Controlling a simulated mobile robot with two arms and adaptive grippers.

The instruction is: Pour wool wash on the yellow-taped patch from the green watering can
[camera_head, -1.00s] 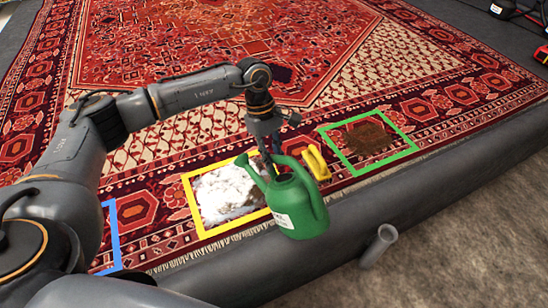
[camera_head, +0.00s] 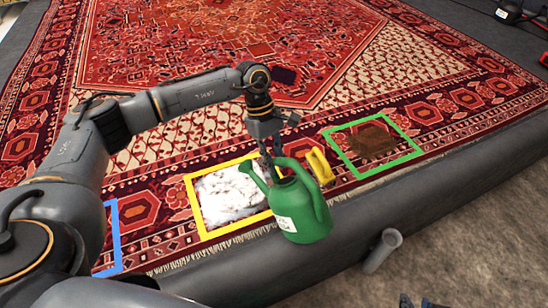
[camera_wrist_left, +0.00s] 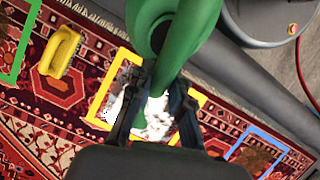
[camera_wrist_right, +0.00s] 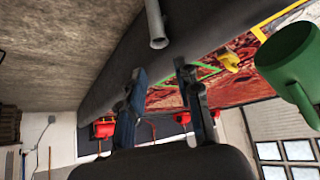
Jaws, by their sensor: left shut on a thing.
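The green watering can (camera_head: 300,212) is held off the rug by my left gripper (camera_head: 270,150), which is shut on its upper part. The can looks nearly upright, with its spout toward the left; no falling liquid shows. The yellow-taped patch (camera_head: 187,192) lies left of and behind the can in the head view, with white, foam-like cover inside. Its tape also shows in the left wrist view (camera_wrist_left: 112,80), partly hidden by the gripper and can. My right gripper (camera_wrist_right: 162,82) is open and empty; its tips show at the bottom right of the head view.
A yellow brush (camera_head: 319,165) lies on the rug between the yellow tape and the green-taped patch (camera_head: 404,160) with its brown stain. Blue tape (camera_head: 115,240) marks another patch at left. A grey pit edge (camera_head: 345,225) with a pipe (camera_head: 382,250) runs in front.

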